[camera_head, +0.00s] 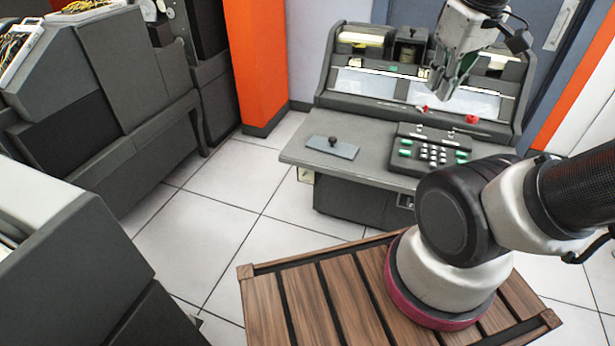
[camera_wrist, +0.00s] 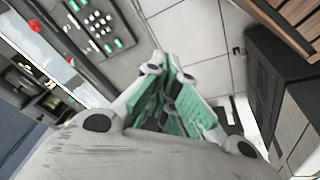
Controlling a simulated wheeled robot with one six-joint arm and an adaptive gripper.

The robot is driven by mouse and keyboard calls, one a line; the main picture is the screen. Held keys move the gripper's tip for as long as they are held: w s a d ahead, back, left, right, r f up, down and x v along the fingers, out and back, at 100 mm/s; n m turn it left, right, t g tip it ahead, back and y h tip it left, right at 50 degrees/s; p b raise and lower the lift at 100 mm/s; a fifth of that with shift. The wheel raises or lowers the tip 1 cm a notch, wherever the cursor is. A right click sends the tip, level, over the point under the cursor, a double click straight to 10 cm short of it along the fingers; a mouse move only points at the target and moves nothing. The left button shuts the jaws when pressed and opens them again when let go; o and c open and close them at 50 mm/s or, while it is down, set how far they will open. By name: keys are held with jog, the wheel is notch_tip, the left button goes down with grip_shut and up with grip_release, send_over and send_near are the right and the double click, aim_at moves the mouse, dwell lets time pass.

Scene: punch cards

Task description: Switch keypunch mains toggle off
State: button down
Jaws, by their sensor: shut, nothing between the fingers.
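The keypunch (camera_head: 375,165) is a grey desk machine with a sloped back panel and a keyboard (camera_head: 432,150) on its top. In the wrist view, its keyboard (camera_wrist: 103,22) is at the upper left. I cannot make out which part is the mains toggle. A small dark panel (camera_head: 405,201) is on the desk's front face, and a small pale box (camera_head: 306,175) is under its left edge. My gripper (camera_head: 447,92) is shut and empty, above the rear of the keypunch, in front of its sloped panel. Its green-padded fingers (camera_wrist: 168,72) point over the floor in the wrist view.
Red parts (camera_head: 472,119) are behind the keyboard. A flat grey plate with a dark knob (camera_head: 332,146) lies on the desk's left. A slatted wooden platform (camera_head: 345,300) is in front. Dark machines (camera_head: 110,90) stand at left. White tiled floor (camera_head: 235,210) is clear between them.

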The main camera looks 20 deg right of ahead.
jog(key=w+a+f+n+g+h, duration=0.1)
jog(key=w+a+f+n+h, duration=0.25)
jog(key=w+f+n, duration=0.4)
jog(key=w+a+f+n+g+h, duration=0.25)
jog(key=w+f+n+h, duration=0.2)
jog(key=w+n, duration=0.5)
jog(key=w+a+f+n+g+h, duration=0.1)
jog(key=w+a+f+n+h, duration=0.2)
jog(key=w+f+n+h, duration=0.35)
jog(key=w+a+f+n+t+h, duration=0.1)
jog(key=w+a+f+n+t, duration=0.2)
jog(key=f+n, duration=0.35)
jog(key=w+a+f+n+t, duration=0.1)
jog(key=a+f+n+t, duration=0.2)
jog(key=a+f+n, duration=0.3)
jog(key=n+t+y, duration=0.1)
jog(key=n+t, duration=0.7)
jog(key=n, duration=0.7)
send_near(305, 174)
jog(key=s+r, duration=0.2)
jog(key=s, duration=0.1)
jog(key=shift+s+a+f, duration=0.1)
jog(key=shift+s+a, duration=0.1)
jog(key=x, duration=1)
jog(key=shift+w, duration=0.1)
